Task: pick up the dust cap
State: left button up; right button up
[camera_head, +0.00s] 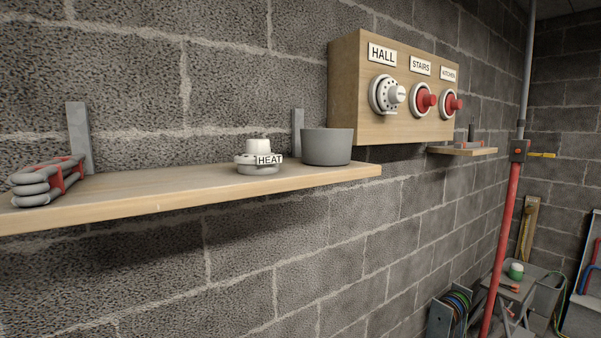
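No part is labelled as a dust cap. Red knobbed pieces sit in the round white fittings under the STAIRS (425,101) and KITCHEN (452,104) labels on the wooden wall box; they look like caps, but I cannot tell for sure. Under the HALL label, a white knobbed piece (397,94) sits in a white ring with holes. A white, stepped round piece (258,146) with a HEAT label stands on the wooden shelf (170,192). Neither gripper is in view.
A grey tub (327,146) stands right of the HEAT piece; its inside is hidden. Grey-and-red coiled bundles (48,180) lie at the shelf's left. The shelf between is clear. A red pipe (500,250) rises at right, near a stool (515,283) and a small shelf (462,151).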

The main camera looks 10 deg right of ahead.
aim_at(423, 100)
jog(key=k+l+z, duration=0.1)
jog(key=l+z, duration=0.15)
jog(key=k+l+z, duration=0.1)
jog(key=l+z, duration=0.4)
jog(key=l, duration=0.15)
jog(key=k, duration=0.05)
